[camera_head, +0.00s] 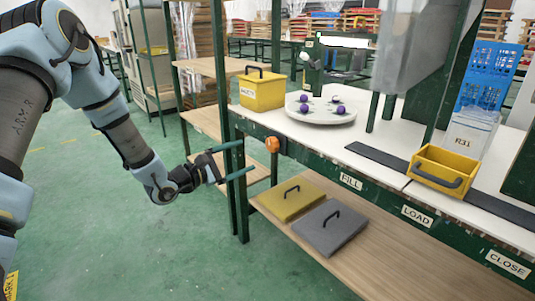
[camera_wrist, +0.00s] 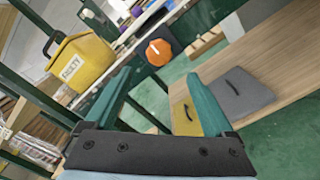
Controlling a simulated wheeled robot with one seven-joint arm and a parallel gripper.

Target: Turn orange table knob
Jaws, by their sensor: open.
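The orange table knob (camera_head: 272,145) sits on the front edge of the table, at the left end near a green post. In the wrist view the knob (camera_wrist: 158,52) is round, with a pale mark across its face and a dark mount around it. My gripper (camera_head: 243,159) is open and empty, just left of the knob in the head view, its green fingers pointing towards it. In the wrist view my gripper's fingers (camera_wrist: 161,90) are spread apart, and the knob lies beyond their tips, between and slightly above them. A gap shows between tips and knob.
A yellow bin (camera_head: 262,92) and a round white turntable (camera_head: 320,115) with several purple items stand on the table. A yellow lid (camera_head: 291,199) and a grey lid (camera_head: 330,227) lie on the lower shelf. Green posts stand close to my gripper.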

